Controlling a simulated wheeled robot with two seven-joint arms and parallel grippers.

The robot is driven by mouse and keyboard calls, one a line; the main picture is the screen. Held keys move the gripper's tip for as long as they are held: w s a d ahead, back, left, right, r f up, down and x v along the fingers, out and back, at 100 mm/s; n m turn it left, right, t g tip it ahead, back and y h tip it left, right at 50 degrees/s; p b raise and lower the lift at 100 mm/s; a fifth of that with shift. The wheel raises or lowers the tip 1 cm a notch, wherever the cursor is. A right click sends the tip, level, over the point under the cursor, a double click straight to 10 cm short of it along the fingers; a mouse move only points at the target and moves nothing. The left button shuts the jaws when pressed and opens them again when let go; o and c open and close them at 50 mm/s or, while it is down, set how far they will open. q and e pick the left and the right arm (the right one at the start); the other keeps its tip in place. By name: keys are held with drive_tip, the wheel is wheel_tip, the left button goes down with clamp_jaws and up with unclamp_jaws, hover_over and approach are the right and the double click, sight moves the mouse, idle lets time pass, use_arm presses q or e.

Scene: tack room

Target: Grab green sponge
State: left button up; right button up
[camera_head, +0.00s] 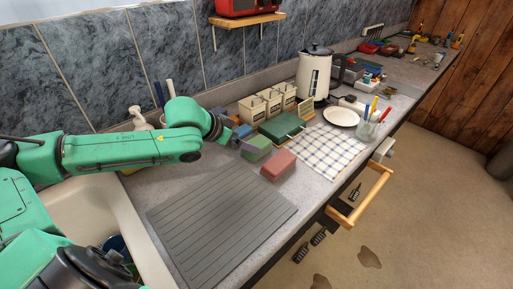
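The green sponge (258,146) is a block lying on the grey counter, with a purple-grey face at its left side. A red sponge-like block (278,165) lies just in front and to the right of it. My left gripper (234,141) is at the end of the green arm reaching in from the left, close to the left side of the green sponge. The gripper is small and dark here, so its finger opening and any contact cannot be made out. My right gripper is not in view.
Blue and orange blocks (242,131) lie behind the gripper. A dark green box (282,126), cream canisters (268,103) and a kettle (314,76) stand behind. A checked cloth (327,149) lies right. A ribbed grey mat (220,225) and a sink (90,205) are in front.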

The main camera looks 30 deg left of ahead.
sight(255, 144)
use_arm(q)
drive_tip(key=shift+w+f+p, duration=0.3)
drive_tip(key=shift+w+f, duration=0.15)
drive_tip(key=shift+w, duration=0.2)
drive_tip(key=shift+w+d+f, duration=0.2)
drive_tip(key=shift+f, duration=0.05)
drive_tip(key=shift+d+f, duration=0.15)
drive_tip(key=shift+d, duration=0.05)
drive_tip(key=shift+w+f, duration=0.15)
drive_tip(key=shift+w, duration=0.1)
drive_tip(key=p+x, duration=0.2)
drive_tip(key=x, duration=0.3)
drive_tip(key=shift+w, duration=0.1)
drive_tip(key=c, duration=0.9)
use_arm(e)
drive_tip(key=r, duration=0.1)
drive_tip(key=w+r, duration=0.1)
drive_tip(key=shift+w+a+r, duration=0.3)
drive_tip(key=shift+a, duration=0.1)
